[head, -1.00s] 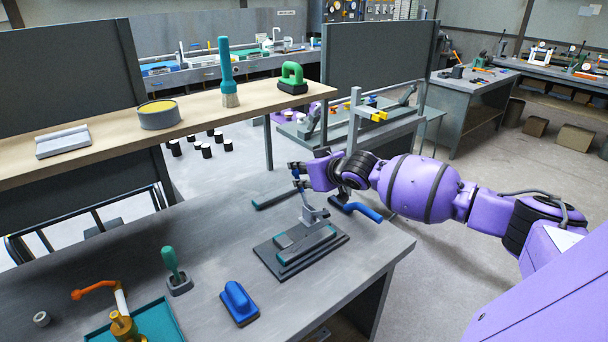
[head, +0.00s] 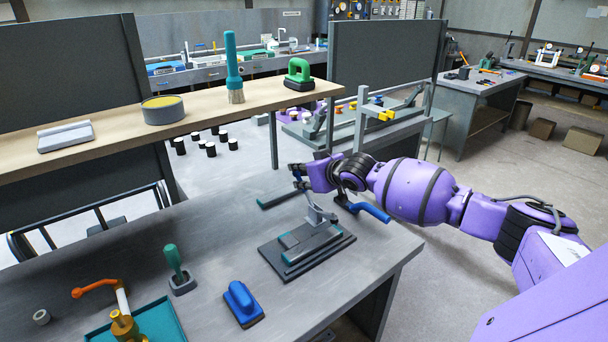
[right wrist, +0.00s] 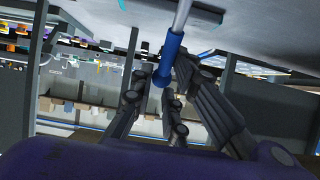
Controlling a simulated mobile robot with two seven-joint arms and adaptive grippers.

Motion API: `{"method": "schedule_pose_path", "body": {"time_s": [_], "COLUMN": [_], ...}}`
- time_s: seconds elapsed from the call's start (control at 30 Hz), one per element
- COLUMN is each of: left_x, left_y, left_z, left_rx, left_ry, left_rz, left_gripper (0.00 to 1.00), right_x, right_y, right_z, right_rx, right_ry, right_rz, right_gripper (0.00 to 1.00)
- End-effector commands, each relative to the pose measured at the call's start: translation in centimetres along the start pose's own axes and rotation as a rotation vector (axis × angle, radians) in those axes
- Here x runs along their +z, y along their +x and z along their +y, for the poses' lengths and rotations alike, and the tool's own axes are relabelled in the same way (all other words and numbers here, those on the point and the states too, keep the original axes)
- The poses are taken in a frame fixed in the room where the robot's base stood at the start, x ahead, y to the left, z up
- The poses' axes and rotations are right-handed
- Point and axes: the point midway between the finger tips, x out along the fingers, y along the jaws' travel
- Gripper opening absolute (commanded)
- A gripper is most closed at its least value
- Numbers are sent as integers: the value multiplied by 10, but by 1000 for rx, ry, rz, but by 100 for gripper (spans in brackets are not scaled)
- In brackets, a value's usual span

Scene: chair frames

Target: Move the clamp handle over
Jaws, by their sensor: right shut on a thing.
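The toggle clamp (head: 318,214) stands on a dark stepped base plate (head: 306,249) near the right end of the grey bench. Its grey lever leans up and to the left from the clamp body. My right gripper (head: 298,172) is at the upper end of this lever. In the right wrist view, my right gripper's dark fingers (right wrist: 160,85) are shut around the blue grip of the clamp handle (right wrist: 171,58), which continues into a grey rod. In the head view the fingers mostly hide that grip. My left gripper is not in view.
A blue-handled tool (head: 370,211) lies just right of the clamp, under my right arm. A green strip (head: 275,200) lies behind. A blue block (head: 242,303), a green-handled tool (head: 175,268) and a teal tray (head: 165,318) are at the left. A wooden shelf (head: 200,112) runs above the bench.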

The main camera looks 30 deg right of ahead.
Motion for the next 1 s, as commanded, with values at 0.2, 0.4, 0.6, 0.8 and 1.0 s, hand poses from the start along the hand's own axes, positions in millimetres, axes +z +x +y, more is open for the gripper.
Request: {"method": "schedule_pose_path", "body": {"time_s": [0.2,0.4,0.6,0.8,1.0], "left_x": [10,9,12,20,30], "left_y": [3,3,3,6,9], "left_z": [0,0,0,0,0], "left_rx": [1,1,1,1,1], "left_ry": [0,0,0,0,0], "left_rz": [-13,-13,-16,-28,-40], "left_gripper": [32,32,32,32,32], "right_x": [7,6,7,15,24], "right_y": [13,12,15,26,38], "right_z": [-8,-8,-8,-8,-8], "right_rx": [-14,-14,-14,-14,-14], "right_ry": [3,2,3,3,3], "right_rz": [-1,0,0,0,-2], "right_gripper": [0,0,0,0,0]}}
